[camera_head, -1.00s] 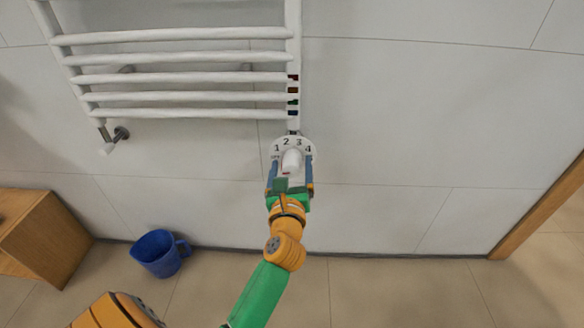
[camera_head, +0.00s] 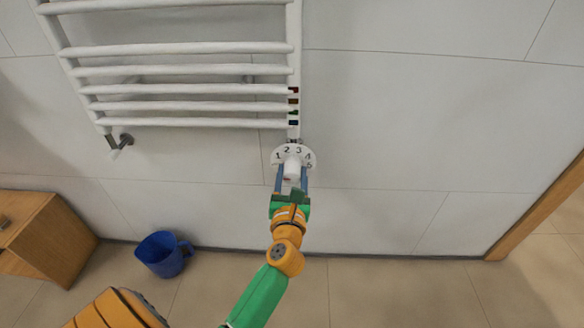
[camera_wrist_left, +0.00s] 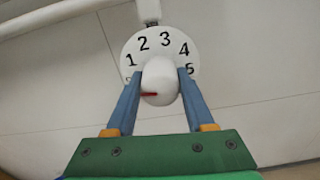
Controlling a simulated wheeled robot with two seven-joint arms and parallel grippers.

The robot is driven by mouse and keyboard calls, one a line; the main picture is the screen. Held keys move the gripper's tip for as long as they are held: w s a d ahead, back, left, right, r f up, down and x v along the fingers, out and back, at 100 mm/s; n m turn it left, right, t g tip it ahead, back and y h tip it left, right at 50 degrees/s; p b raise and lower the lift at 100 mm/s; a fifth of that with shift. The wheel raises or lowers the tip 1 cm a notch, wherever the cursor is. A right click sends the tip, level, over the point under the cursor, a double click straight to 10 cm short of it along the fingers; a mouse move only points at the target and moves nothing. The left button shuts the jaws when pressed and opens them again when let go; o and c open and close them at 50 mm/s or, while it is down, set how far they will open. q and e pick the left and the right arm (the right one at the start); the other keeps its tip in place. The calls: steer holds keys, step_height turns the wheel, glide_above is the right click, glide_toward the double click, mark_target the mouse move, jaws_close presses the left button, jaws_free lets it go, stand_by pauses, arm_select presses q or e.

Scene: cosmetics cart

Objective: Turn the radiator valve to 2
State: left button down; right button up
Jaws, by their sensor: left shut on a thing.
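The white radiator valve knob (camera_head: 292,168) sits in front of a round white dial (camera_head: 277,150) below the radiator's right post. The dial is printed with 1 to 5. In the left wrist view the knob (camera_wrist_left: 160,82) carries a red mark pointing left, below the 1, towards a label mostly hidden by a finger. My left gripper (camera_head: 292,172) comes from below. Its two blue fingers lie along the knob's left and right sides, shut on it. In the left wrist view the gripper (camera_wrist_left: 160,77) straddles the knob. My right gripper is not in view.
The white towel radiator (camera_head: 180,90) hangs on the tiled wall above, with small coloured marks on its right post. A blue mug-like bucket (camera_head: 163,255) stands on the floor, left of my arm. A wooden cabinet (camera_head: 45,235) is at the left. The wall right of the valve is clear.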

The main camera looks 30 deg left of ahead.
arm_select(q)
steer(key=m+p, duration=0.1)
steer(key=m, duration=0.1)
steer(key=m+p, duration=0.1)
steer(key=shift+r+m+p, duration=0.2)
steer(key=shift+m+p, duration=0.2)
steer(key=m+p, duration=0.2)
steer(key=m, duration=0.2)
steer(key=shift+f+p, duration=0.1)
steer(key=shift+p, duration=0.3)
steer(key=shift+m, duration=0.6)
steer(key=shift+d+f+m+p, duration=0.15)
steer(key=shift+m+p, duration=0.75)
steer(key=shift+m, duration=0.7)
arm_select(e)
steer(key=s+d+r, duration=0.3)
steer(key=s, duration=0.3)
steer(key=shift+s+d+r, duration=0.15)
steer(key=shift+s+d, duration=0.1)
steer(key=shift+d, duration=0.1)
arm_select(q)
steer(key=shift+c, duration=1.3)
jaws_free()
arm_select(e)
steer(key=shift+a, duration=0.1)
